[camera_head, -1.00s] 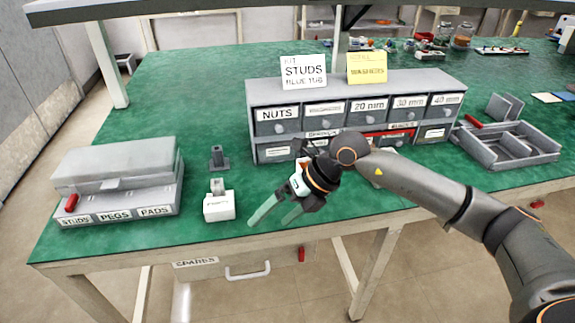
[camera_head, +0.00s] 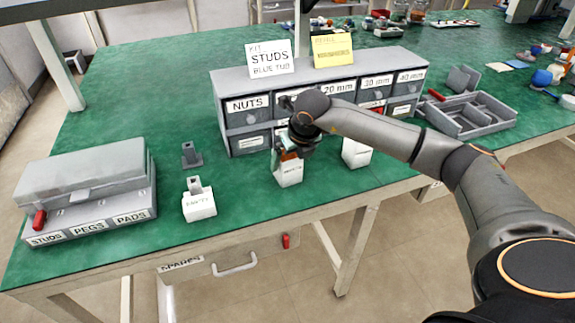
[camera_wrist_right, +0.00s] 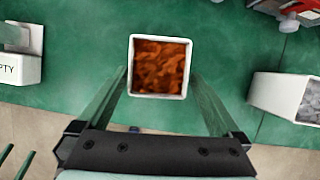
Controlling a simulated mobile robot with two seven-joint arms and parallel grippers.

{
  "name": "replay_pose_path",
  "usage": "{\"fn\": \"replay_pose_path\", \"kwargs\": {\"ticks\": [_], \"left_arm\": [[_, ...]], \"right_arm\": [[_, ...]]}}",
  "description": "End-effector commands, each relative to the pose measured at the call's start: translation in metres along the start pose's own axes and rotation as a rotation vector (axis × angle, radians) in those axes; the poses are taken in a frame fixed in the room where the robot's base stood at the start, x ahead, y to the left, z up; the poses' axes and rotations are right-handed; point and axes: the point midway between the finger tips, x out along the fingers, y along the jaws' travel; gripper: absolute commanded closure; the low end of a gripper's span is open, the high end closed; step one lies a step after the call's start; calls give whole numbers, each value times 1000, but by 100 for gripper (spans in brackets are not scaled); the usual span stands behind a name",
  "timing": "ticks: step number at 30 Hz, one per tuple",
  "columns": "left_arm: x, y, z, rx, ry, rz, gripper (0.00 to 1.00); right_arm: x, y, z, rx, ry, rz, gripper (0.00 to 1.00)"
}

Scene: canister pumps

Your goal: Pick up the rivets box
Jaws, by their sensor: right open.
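The rivets box is a small white open-topped box (camera_head: 289,172) near the table's front edge, its front label too small to read surely. In the right wrist view the box (camera_wrist_right: 131,69) is filled with orange-brown pieces. My right gripper (camera_head: 290,153) is above and around it in the head view, partly hiding its top. In the wrist view the right gripper (camera_wrist_right: 160,82) is open, one finger on each side of the box, with gaps showing. Two green prongs (camera_wrist_right: 16,163) at the lower left edge may be my left gripper; it does not show in the head view.
A white box marked EMPTY (camera_head: 199,201) stands left, another white box (camera_head: 356,153) with grey contents right. Behind is a grey drawer unit (camera_head: 240,129) with cards on top. A grey case (camera_head: 85,172) and divided tray (camera_head: 480,120) stand to the sides.

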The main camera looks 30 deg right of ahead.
Motion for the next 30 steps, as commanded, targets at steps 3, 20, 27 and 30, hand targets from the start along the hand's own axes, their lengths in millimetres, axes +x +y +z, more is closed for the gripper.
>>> {"fn": "replay_pose_path", "kwargs": {"ticks": [3,20,27,30], "left_arm": [[-1,0,-1,0,1,0,0],[0,-2,-1,0,3,-4,0],[0,-2,-2,1,3,-4,0],[0,-2,-2,1,3,-5,0]], "right_arm": [[20,3,1,1,4,1,0],[44,3,2,0,1,1,11],[44,2,2,0,1,1,38],[43,2,2,0,1,1,50]]}}
